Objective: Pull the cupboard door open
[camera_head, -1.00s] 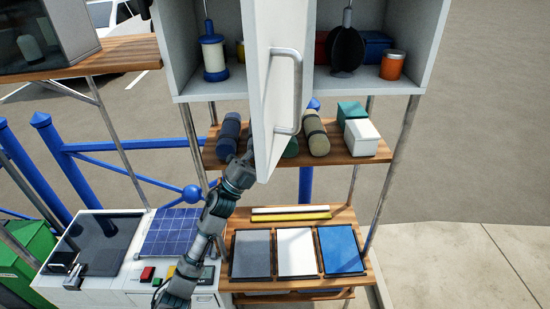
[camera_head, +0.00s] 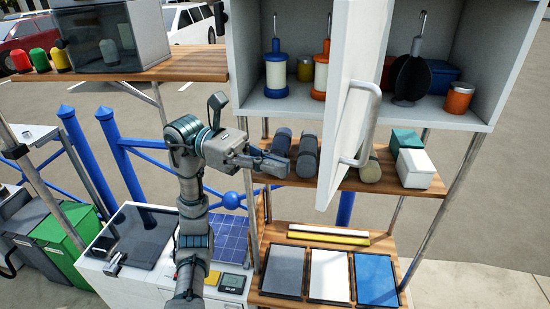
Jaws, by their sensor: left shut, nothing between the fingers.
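The white cupboard door (camera_head: 352,95) stands swung out from the cupboard (camera_head: 440,114), edge toward me, with the interior showing on both sides of it. Its grey bar handle (camera_head: 372,125) is on the right face of the door. My left gripper (camera_head: 283,166) is shut and empty, left of the door and below the cupboard floor, pointing right. It is by the rolled bundles on the shelf; whether it touches the nearest one I cannot tell. It is apart from the handle. My right gripper is not in view.
Inside the cupboard are a blue-and-white spool (camera_head: 275,75), an orange-and-white spool (camera_head: 320,70) and an orange jar (camera_head: 458,97). Rolled bundles and a white box (camera_head: 415,168) lie on the wooden shelf (camera_head: 340,180) below. A dark glass-fronted box (camera_head: 110,40) stands at left.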

